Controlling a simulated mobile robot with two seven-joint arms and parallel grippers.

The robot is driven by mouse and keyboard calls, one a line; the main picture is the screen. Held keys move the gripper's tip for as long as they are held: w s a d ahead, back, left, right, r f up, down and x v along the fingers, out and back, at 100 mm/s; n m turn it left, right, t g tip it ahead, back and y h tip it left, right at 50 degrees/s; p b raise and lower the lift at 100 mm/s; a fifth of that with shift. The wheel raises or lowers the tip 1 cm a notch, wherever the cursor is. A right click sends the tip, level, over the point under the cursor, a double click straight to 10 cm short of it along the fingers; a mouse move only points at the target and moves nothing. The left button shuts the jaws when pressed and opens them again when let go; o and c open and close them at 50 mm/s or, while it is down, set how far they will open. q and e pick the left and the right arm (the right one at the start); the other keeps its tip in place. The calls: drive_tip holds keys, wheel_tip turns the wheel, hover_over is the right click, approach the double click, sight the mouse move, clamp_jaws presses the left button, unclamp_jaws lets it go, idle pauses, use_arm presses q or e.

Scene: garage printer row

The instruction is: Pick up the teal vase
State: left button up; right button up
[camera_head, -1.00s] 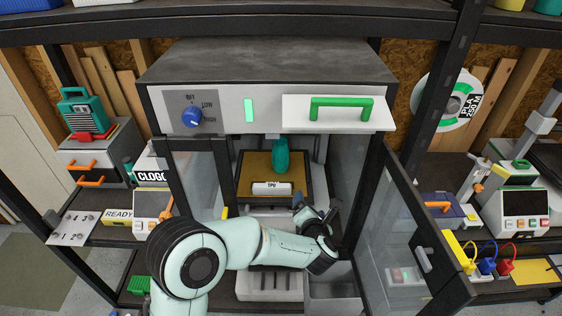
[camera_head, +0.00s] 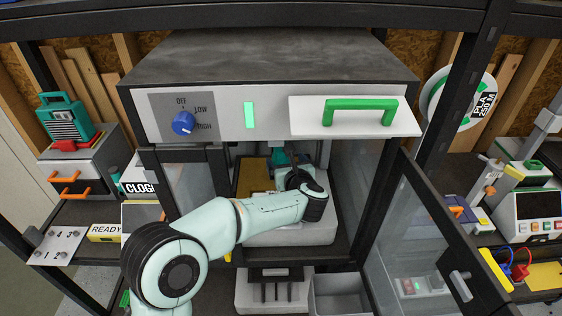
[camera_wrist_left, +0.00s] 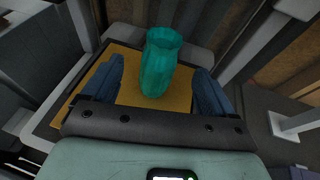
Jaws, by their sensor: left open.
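The teal vase (camera_wrist_left: 160,62) stands upright on the yellow-brown build plate (camera_wrist_left: 182,97) of the printer. In the head view only a small teal patch of the vase (camera_head: 280,159) shows behind my left gripper (camera_head: 294,170), which reaches inside the open printer. In the left wrist view my left gripper (camera_wrist_left: 160,68) is open, with one blue finger on each side of the vase. Gaps show between the vase and both fingers. The build plate (camera_head: 250,176) is partly hidden by my arm. My right gripper is in neither view.
The printer's top housing (camera_head: 225,110) with a blue knob (camera_head: 183,123) and green handle (camera_head: 360,105) overhangs the opening. The glass door (camera_head: 420,240) stands open on the right. A grey bin (camera_head: 340,292) sits below.

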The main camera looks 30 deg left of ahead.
sight(283, 156)
use_arm(q)
drive_tip(key=x, duration=0.5)
drive_tip(key=shift+w+f+p, duration=0.1)
drive_tip(key=shift+f+p, duration=0.05)
drive_tip(key=shift+p, duration=0.25)
drive_tip(key=shift+d, duration=0.1)
drive_tip(key=c, duration=1.2)
drive_tip(key=shift+o, duration=0.2)
